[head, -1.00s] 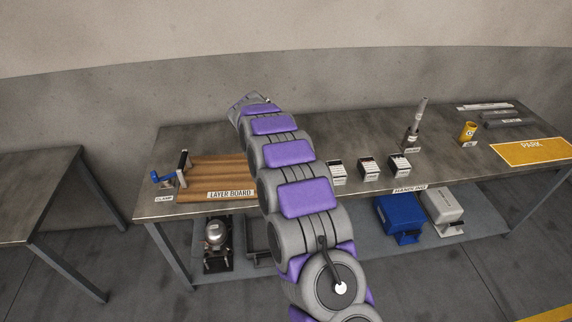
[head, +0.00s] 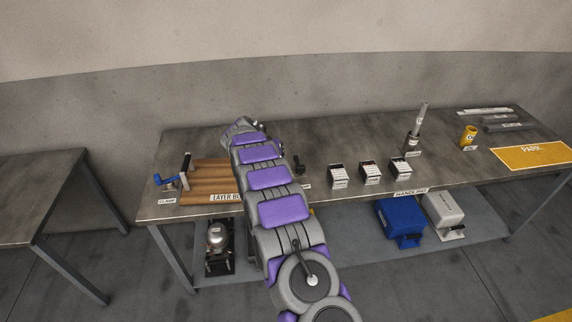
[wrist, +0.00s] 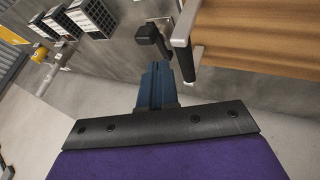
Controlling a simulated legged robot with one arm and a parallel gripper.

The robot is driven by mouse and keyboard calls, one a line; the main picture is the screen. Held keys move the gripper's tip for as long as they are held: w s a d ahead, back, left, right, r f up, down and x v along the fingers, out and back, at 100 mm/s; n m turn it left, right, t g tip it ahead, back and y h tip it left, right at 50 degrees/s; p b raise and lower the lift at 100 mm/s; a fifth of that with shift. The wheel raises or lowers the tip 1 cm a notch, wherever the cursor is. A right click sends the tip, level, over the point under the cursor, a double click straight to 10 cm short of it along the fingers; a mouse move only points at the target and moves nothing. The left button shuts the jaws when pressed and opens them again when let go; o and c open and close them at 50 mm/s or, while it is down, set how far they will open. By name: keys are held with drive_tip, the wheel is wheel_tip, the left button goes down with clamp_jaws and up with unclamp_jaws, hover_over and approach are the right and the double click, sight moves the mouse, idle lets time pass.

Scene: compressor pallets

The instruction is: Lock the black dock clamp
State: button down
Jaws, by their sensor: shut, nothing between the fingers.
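The black dock clamp (head: 299,166) stands on the workbench just right of the layer board (head: 202,190), by its label. In the wrist view a black clamp part (wrist: 150,35) with a dark knob shows straight beyond my fingertips. My gripper (wrist: 155,68) is shut and empty, its blue fingers pointing at that part; the picture leaves unclear whether they touch. A dark bar under a pale bracket (wrist: 186,22) stands close to the right of the fingers, along the board's edge. In the head view my arm hides the gripper.
A blue-handled clamp (head: 166,181) sits at the board's left end. Several labelled black-and-white boxes (wrist: 90,15) stand on the bench, right of the black clamp in the head view. A yellow cup (head: 469,136) and orange PARK mat (head: 532,154) lie farther right.

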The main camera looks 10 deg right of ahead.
drive_tip(key=b+x, duration=0.1)
drive_tip(key=x, duration=0.8)
drive_tip(key=shift+w+d+f+b, duration=0.1)
drive_tip(key=shift+d+f+b, duration=0.1)
drive_tip(key=shift+f+b, duration=0.2)
drive_tip(key=shift+d+r, duration=0.1)
drive_tip(key=shift+r, duration=0.1)
